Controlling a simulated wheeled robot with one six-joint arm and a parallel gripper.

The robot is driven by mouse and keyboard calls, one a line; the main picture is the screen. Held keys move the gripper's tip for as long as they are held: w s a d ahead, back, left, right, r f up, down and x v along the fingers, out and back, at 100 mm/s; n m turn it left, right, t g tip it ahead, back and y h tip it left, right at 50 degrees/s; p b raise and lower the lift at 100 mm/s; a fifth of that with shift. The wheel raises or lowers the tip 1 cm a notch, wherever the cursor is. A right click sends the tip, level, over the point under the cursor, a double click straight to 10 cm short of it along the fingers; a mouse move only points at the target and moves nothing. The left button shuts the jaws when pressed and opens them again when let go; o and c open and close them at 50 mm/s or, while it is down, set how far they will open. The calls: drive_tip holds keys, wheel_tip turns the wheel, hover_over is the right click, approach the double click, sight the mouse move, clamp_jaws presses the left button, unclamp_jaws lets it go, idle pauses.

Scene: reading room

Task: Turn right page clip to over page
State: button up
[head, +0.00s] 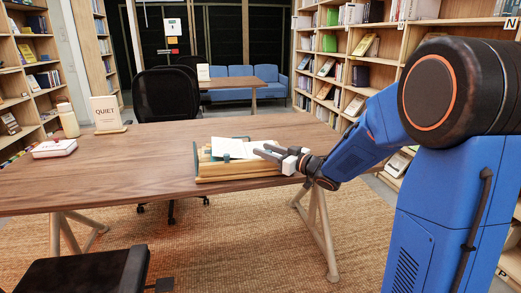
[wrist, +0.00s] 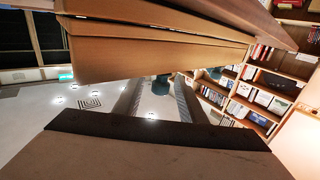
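A wooden book stand (head: 240,177) lies on the table with an open, pale-paged book (head: 234,148) on it. My gripper (head: 262,149) is at the stand's right side in the head view, close to the book's right edge. In the wrist view, my gripper (wrist: 158,90) has its two grey fingers apart. A second teal part (wrist: 214,73) shows farther right. The clip cannot be made out in the head view.
The brown table (head: 120,165) also holds a QUIET sign (head: 105,112), a cream bottle (head: 68,120) and a red-and-white book (head: 54,148) at the left. Black chairs stand behind and in front. The tabletop between these and the stand is clear.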

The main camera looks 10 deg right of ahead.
drive_tip(key=shift+x, duration=1.3)
clamp_jaws()
drive_tip(key=shift+n+g+y, duration=0.3)
drive_tip(key=shift+y, duration=0.1)
drive_tip(key=shift+s+a+n+g+y, duration=0.15)
drive_tip(key=shift+n+g+y, duration=0.25)
drive_tip(key=shift+y, duration=0.1)
